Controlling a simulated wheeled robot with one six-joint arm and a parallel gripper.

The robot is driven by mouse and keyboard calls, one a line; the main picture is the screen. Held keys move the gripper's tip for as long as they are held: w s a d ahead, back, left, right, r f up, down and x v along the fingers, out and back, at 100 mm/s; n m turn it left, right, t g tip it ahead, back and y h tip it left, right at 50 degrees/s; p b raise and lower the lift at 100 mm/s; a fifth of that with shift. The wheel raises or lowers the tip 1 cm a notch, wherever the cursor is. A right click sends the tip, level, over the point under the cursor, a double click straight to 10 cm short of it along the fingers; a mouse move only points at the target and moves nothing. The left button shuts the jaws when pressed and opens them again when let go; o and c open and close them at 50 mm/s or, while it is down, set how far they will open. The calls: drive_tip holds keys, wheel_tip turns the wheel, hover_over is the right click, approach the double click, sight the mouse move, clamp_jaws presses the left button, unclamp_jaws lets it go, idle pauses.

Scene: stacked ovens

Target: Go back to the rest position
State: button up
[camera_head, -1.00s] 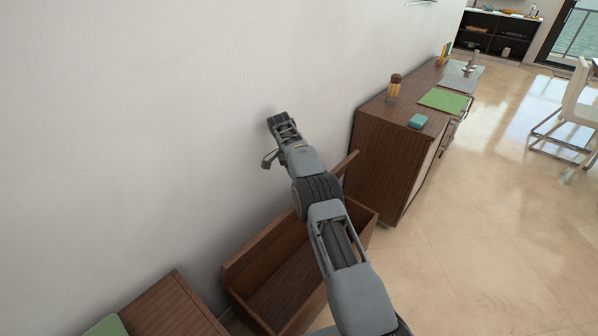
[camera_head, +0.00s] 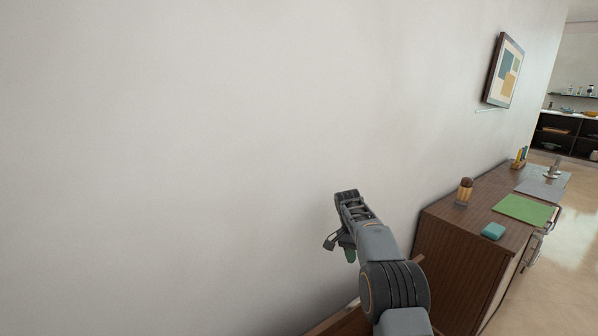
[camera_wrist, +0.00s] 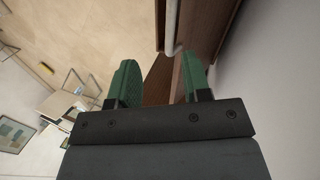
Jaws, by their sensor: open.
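My gripper (camera_wrist: 160,82) is open in the wrist view, with its two green fingers apart and nothing between them. In the head view my gripper (camera_head: 347,252) hangs at the end of my raised arm, in front of the white wall. It is left of the wooden cabinet (camera_head: 463,262). Its fingertips are small and partly hidden behind my wrist in that view.
On the cabinet are a teal block (camera_head: 493,231), a brown-topped jar (camera_head: 465,192), a green mat (camera_head: 523,210) and a grey mat (camera_head: 540,189). A wooden bench edge (camera_head: 345,322) shows below my arm. A framed picture (camera_head: 504,70) hangs on the wall. Floor is clear at right.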

drive_tip(key=s+a+r+n+t+y+p, duration=0.1)
drive_tip(key=s+r+n+t, duration=0.1)
drive_tip(key=s+r, duration=0.5)
drive_tip(key=s+a+r+n+t+p, duration=0.1)
drive_tip(key=s+r+n+p, duration=0.15)
drive_tip(key=s+r, duration=0.35)
drive_tip(key=s+f+n+t+y+p, duration=0.1)
drive_tip(key=s+n, duration=0.4)
drive_tip(key=s, duration=1.4)
drive_tip(key=a+f+t+p, duration=0.1)
drive_tip(key=t, duration=0.1)
drive_tip(key=shift+t, duration=0.3)
